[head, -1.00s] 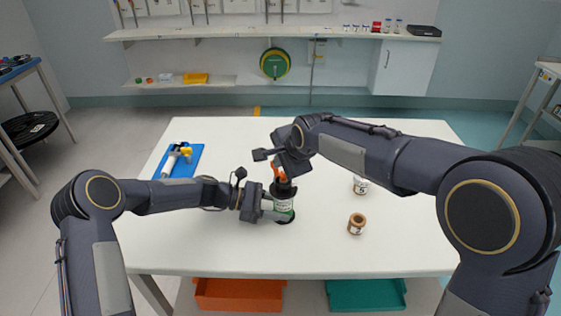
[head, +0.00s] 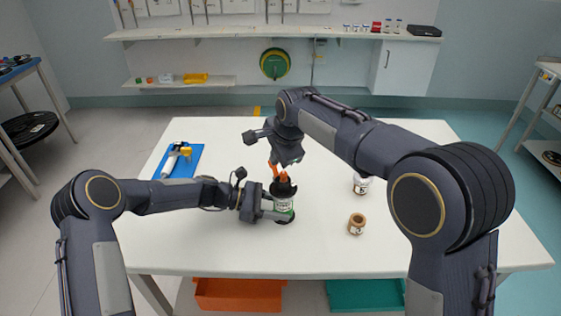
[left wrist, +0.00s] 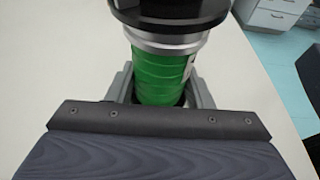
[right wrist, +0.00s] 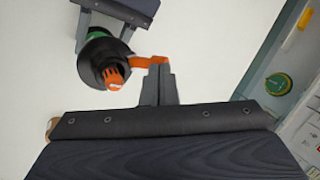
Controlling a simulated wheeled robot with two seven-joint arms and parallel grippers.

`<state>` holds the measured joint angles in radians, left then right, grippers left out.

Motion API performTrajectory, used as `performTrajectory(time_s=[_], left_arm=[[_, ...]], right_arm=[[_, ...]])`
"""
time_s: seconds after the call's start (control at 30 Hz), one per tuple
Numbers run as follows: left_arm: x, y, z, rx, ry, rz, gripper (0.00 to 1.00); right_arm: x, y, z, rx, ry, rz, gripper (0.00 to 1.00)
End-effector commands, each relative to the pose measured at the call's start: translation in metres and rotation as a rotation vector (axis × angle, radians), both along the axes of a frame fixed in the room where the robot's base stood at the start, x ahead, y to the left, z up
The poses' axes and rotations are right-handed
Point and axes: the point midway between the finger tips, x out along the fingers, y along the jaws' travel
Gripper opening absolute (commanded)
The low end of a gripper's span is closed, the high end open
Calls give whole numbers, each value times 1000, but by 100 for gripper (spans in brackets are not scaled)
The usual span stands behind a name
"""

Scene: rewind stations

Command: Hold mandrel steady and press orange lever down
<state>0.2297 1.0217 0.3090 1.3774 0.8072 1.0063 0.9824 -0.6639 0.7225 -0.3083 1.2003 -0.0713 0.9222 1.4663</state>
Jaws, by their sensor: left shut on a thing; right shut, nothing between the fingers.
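The mandrel (head: 283,203) stands upright on the white table, with a black top, a white label and a green lower body. Its green body (left wrist: 160,72) also shows in the left wrist view, between the fingers. My left gripper (head: 279,214) is shut around this lower part. The orange lever (right wrist: 150,62) sticks out sideways from the black head, beside an orange knob (right wrist: 114,77). My right gripper (right wrist: 158,82) is shut and empty, its fingertips at the lever's outer end; I cannot tell whether they touch. In the head view it hangs above the mandrel.
A small brown-topped jar (head: 356,224) and a white-labelled jar (head: 360,185) stand right of the mandrel. A blue tray (head: 184,161) with a white and yellow tool lies at the table's left. Orange (head: 240,294) and teal (head: 366,294) bins sit under the front edge.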

Motion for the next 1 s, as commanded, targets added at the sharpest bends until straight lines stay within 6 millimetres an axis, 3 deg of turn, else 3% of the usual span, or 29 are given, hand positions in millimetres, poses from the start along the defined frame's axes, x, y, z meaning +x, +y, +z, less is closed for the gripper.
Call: performTrajectory(time_s=[1.0], left_arm=[[0,0,0,0,0,0,34]], right_arm=[[40,23,-26,1,-1,-1,0]])
